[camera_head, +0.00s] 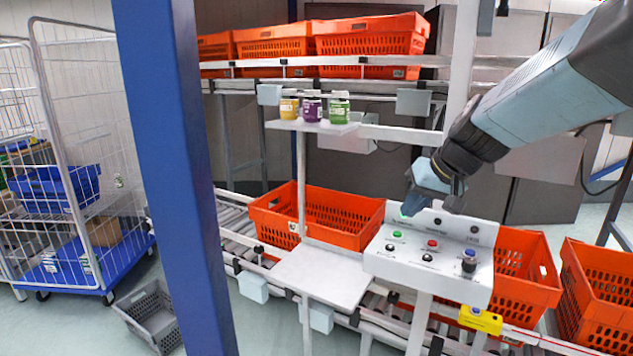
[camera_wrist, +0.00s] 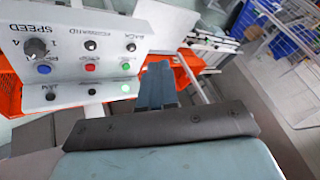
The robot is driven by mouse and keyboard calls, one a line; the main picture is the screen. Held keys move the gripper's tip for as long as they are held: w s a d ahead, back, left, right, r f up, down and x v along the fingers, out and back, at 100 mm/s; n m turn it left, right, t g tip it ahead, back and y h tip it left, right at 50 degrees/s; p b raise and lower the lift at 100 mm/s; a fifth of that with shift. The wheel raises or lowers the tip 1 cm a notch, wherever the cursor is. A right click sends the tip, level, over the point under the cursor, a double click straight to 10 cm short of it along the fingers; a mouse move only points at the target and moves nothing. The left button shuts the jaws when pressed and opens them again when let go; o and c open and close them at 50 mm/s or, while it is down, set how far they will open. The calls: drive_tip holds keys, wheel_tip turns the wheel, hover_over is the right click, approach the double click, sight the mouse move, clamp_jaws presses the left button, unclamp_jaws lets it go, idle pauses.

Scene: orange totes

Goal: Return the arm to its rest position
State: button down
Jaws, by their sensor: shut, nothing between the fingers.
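My gripper (camera_head: 432,184) is above the back edge of the white control panel (camera_head: 400,272), at the end of my arm, which comes in from the upper right. Its fingers are closed together and hold nothing. In the wrist view, the shut fingers (camera_wrist: 157,86) point toward the panel (camera_wrist: 75,45). The panel carries several buttons and a black knob (camera_wrist: 36,48). A green button (camera_wrist: 125,88) near the fingertips looks lit. I cannot tell whether the fingertips touch the panel.
Orange totes stand on the lower conveyor, one left of the panel (camera_head: 345,235) and one right (camera_head: 522,300). Several jars (camera_head: 312,108) stand on a small shelf (camera_head: 280,125). A blue post (camera_head: 185,180) rises at left, beside a wire cart (camera_head: 75,290) and a grey crate (camera_head: 160,322).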

drive_tip(key=s+d+h, duration=0.2)
drive_tip(key=s, duration=0.6)
drive_tip(key=s+d+r+h, duration=0.1)
drive_tip(key=s+d, duration=0.1)
drive_tip(key=s, duration=0.6)
drive_tip(key=shift+h, duration=0.4)
drive_tip(key=shift+s+d+r, duration=0.1)
drive_tip(key=shift+d, duration=0.05)
